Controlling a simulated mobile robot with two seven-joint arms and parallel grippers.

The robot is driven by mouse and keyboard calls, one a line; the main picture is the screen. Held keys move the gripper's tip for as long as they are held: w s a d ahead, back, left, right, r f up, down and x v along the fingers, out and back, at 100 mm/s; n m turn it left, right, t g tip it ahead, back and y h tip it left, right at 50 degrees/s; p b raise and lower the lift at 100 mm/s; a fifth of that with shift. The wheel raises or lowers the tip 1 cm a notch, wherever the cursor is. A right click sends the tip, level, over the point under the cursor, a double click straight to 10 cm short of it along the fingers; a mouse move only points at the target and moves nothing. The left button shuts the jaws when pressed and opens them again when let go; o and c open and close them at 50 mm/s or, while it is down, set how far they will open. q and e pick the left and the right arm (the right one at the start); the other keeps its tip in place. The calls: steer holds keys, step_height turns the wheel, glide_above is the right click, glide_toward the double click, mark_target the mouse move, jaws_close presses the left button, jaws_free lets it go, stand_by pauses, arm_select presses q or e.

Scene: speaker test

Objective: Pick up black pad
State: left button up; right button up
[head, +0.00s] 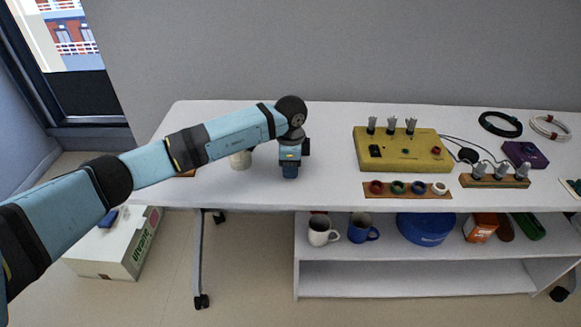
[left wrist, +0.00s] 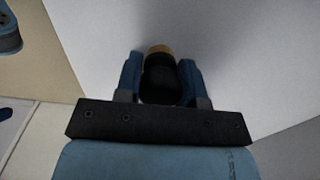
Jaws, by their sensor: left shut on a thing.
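My left gripper (head: 290,172) points down over the left half of the white table, its arm coming in from the left. In the left wrist view its two blue fingers (left wrist: 160,80) are shut on a dark rounded thing (left wrist: 160,82) with a tan end (left wrist: 160,50). Whether this is the black pad I cannot tell. In the head view the gripper hides the held thing. A flat round black disc (head: 468,155) lies on the table right of the yellow box (head: 400,160), beside thin wires. My right gripper is not in view.
A wooden strip with coloured rings (head: 407,190), a rack of grey pegs (head: 494,181), a purple block (head: 525,154) and cable coils (head: 500,124) lie to the right. Mugs (head: 320,230) stand on the shelf below.

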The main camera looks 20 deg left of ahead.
arm_select(q)
step_height(320, 180, up, 20)
steer(key=p, duration=0.3)
steer(key=o, duration=0.5)
steer(key=c, duration=0.3)
